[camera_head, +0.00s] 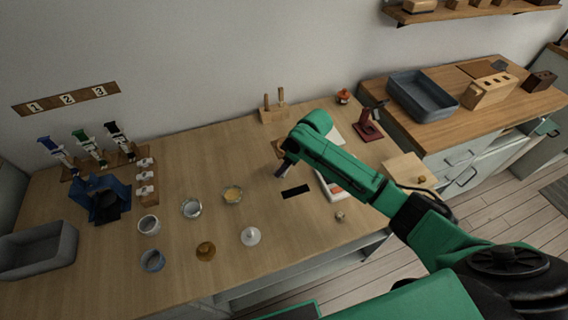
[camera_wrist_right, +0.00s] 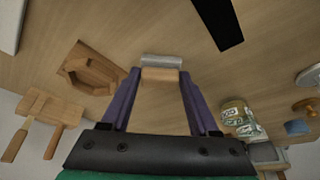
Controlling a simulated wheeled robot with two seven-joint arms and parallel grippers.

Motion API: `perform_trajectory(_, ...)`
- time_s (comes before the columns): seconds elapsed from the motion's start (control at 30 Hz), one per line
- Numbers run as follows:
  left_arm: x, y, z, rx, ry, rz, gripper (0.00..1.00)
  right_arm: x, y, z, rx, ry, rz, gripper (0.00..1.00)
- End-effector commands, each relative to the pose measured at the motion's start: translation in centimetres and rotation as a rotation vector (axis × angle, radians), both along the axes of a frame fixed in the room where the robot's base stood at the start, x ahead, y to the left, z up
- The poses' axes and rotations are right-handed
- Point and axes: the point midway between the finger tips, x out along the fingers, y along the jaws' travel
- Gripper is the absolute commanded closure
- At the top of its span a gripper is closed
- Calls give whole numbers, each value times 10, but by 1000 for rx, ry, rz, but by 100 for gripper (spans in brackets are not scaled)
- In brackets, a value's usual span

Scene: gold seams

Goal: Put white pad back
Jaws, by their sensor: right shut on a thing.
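My right gripper (camera_head: 282,171) reaches in from the right over the middle of the table. In the right wrist view its two purple fingers (camera_wrist_right: 160,78) are shut on a small wooden block with a pale grey-white layer, which looks like the white pad (camera_wrist_right: 160,61). The pad is above or at the wooden tabletop; I cannot tell whether it touches. In the head view the gripper and arm hide the pad. My left gripper is not in view.
A black strip (camera_head: 296,191) lies right of the gripper; a hexagonal wooden holder (camera_wrist_right: 92,70) and a pegged wooden stand (camera_head: 273,113) are nearby. A white-red tray (camera_head: 329,187) lies partly under my arm.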

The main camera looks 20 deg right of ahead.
Motion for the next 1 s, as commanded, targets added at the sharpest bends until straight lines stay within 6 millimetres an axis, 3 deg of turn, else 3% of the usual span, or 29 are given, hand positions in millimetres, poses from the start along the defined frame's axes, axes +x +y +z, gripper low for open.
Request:
perform_trajectory(0.17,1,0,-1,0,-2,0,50,0,0,-3,0,2,-1,84)
perform_trajectory(0.2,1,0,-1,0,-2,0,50,0,0,-2,0,1,-1,24)
perform_trajectory(0.23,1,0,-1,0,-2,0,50,0,0,-2,0,1,-1,12)
perform_trajectory(0.27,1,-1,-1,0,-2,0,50,0,0,-2,0,2,-1,9)
perform_trajectory(0.67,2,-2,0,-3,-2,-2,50,-1,-2,6,1,0,-2,9)
perform_trajectory(0.77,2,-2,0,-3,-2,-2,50,-5,-7,21,1,0,-1,9)
perform_trajectory(1.0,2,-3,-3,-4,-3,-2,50,-21,-25,80,0,-2,-1,9)
